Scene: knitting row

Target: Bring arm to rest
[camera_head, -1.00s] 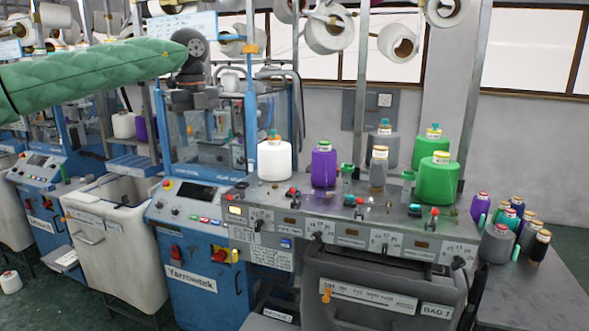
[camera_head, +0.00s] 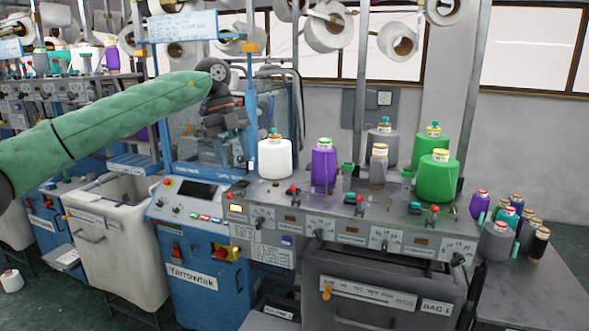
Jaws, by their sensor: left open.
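My left arm, in a green quilted sleeve, comes in from the left of the head view. It slopes up to the right to a dark wrist, and my left gripper (camera_head: 238,146) hangs below it, open, with nothing seen between its fingers. It is in front of the blue-framed knitting machine (camera_head: 205,182), left of and above the white yarn cone (camera_head: 275,158). The fingertips are small and partly lost against the machine. My right arm and gripper are out of view.
Purple (camera_head: 324,165), grey (camera_head: 378,170) and green (camera_head: 437,180) cones stand on the control shelf. Small spools crowd the side table (camera_head: 530,285) at right. An off-white bin (camera_head: 120,240) stands below my arm. A grey bin (camera_head: 385,290) sits under the shelf.

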